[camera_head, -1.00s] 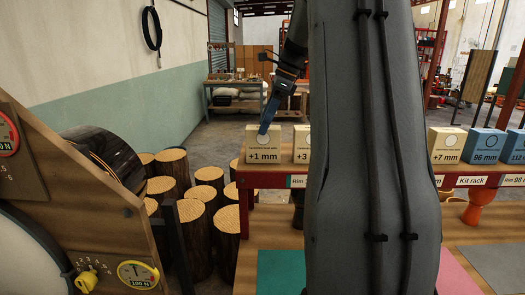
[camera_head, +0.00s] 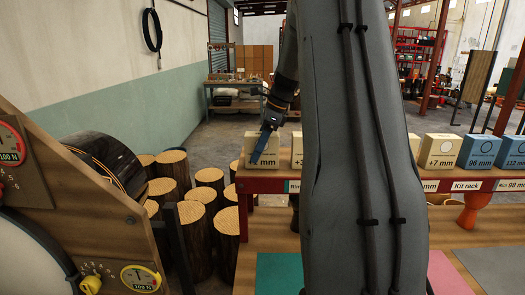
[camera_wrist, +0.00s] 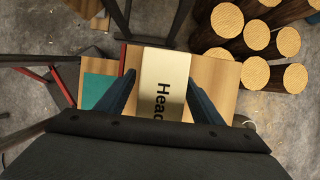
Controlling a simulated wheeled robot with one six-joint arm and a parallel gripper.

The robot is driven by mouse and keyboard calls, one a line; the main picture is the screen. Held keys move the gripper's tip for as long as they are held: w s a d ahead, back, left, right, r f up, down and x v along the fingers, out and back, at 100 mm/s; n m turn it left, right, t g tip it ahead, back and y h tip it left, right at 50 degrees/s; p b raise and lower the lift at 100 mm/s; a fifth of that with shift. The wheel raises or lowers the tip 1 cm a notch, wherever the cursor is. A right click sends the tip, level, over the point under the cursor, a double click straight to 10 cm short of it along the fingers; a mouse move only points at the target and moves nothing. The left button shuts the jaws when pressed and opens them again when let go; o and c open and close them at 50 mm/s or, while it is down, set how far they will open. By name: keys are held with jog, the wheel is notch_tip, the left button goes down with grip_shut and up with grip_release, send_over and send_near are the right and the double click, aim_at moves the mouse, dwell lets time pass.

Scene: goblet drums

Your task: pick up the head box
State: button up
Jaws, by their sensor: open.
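A cream box (camera_head: 249,146) stands at the left end of the red-edged shelf, its front label partly covered by my finger. In the wrist view the same box (camera_wrist: 163,68) shows its top, with the letters "Head" readable. My gripper (camera_wrist: 161,80) is open, with one blue finger on each side of the box and gaps visible between fingers and box. In the head view my gripper (camera_head: 261,147) reaches down over the box, one finger in front of it. The far finger is hidden there.
More boxes stand along the shelf to the right, including a cream "+7 mm" box (camera_head: 440,150) and a blue box (camera_head: 480,151). My arm hides the shelf's middle. Upright logs (camera_head: 210,180) stand on the floor left of the shelf. A teal mat (camera_head: 277,272) lies below.

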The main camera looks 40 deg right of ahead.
jog(key=shift+f+p, duration=0.25)
jog(key=shift+p, duration=0.05)
dwell(0.4)
jog(key=c, duration=1.2)
